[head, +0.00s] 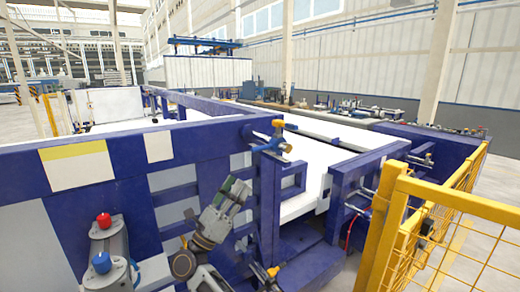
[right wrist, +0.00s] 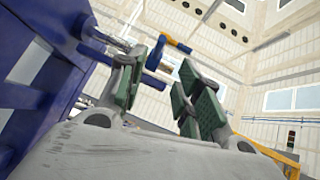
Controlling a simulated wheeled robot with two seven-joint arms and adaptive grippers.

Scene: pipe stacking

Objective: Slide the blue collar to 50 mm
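My right gripper (head: 236,192) points up and to the right in front of the blue machine frame in the head view. In the right wrist view its green-padded fingers (right wrist: 172,68) stand apart with nothing gripped between them. A small blue and orange fitting (head: 271,146) sits on the frame's upper corner, above and right of the gripper; a blue and orange piece (right wrist: 174,43) shows beyond the fingers. A round blue cap (head: 101,262) sits on a grey fixture at lower left, below a red cap (head: 103,220). I cannot tell which blue piece is the collar, and no scale is readable. My left gripper is out of view.
The blue frame (head: 190,137) fills the left and middle. A second orange-handled fitting (head: 273,271) is low, right of my right arm. A yellow mesh fence (head: 445,210) closes off the right. White panels and a cluttered bench (head: 340,112) lie behind.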

